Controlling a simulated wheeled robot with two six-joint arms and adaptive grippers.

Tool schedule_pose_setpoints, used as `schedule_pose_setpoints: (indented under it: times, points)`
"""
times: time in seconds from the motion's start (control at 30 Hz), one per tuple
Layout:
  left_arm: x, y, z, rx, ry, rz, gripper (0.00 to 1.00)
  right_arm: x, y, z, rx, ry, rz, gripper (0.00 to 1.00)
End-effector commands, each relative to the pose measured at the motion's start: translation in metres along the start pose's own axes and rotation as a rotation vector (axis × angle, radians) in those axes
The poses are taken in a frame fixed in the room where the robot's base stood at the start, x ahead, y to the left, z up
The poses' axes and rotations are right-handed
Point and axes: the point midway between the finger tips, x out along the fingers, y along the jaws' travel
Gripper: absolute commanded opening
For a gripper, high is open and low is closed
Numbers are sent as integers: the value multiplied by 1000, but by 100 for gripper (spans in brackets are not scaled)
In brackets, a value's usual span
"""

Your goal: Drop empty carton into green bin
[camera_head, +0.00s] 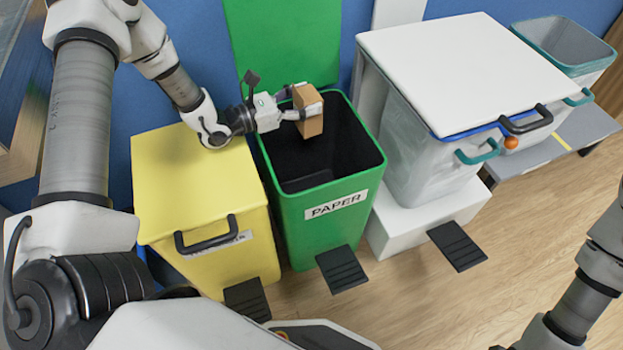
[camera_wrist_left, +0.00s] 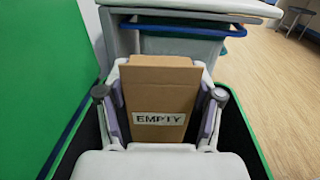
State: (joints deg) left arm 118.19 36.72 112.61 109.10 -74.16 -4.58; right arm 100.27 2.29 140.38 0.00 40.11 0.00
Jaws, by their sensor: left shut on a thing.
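The empty carton (camera_head: 307,110) is a small brown box held above the open green bin. In the left wrist view the carton (camera_wrist_left: 160,95) carries a white label reading "EMPTY". My left gripper (camera_head: 304,108) is shut on it, with a finger on each side in the left wrist view (camera_wrist_left: 160,110). The green bin (camera_head: 329,209) has a "PAPER" label, and its green lid (camera_head: 285,40) stands raised behind it. The bin's dark inside is visible below the carton. My right gripper is not in view; only part of my right arm shows at the right edge.
A yellow bin (camera_head: 195,185) with a closed lid and black handle stands left of the green bin. A clear bin with a white lid (camera_head: 455,65) stands to the right on a white base. Black pedals (camera_head: 341,269) stick out in front. Another bin (camera_head: 565,45) is at the back right.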

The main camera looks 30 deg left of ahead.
Motion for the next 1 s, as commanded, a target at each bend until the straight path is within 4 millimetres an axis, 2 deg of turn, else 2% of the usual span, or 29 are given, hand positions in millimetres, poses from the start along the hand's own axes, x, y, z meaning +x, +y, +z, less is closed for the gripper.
schedule_pose_setpoints:
  times: [0.03,0.1,0.37,0.4,0.43,0.47,0.8,0.87,1.0]
  points:
    - [0,0,-10,1,1,0,42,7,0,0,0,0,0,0]
    - [0,0,-13,1,0,0,42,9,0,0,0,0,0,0]
    - [0,0,-13,1,-1,0,42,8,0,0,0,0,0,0]
    - [0,0,-13,1,-1,0,80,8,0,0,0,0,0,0]
    - [0,0,-13,1,-1,0,90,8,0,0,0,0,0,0]
    - [0,0,-13,1,-1,0,95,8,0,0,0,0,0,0]
    - [0,0,-11,1,-1,0,95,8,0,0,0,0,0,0]
    - [0,0,-6,2,-2,0,95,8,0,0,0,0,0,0]
    - [0,0,19,3,-6,0,95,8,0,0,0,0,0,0]
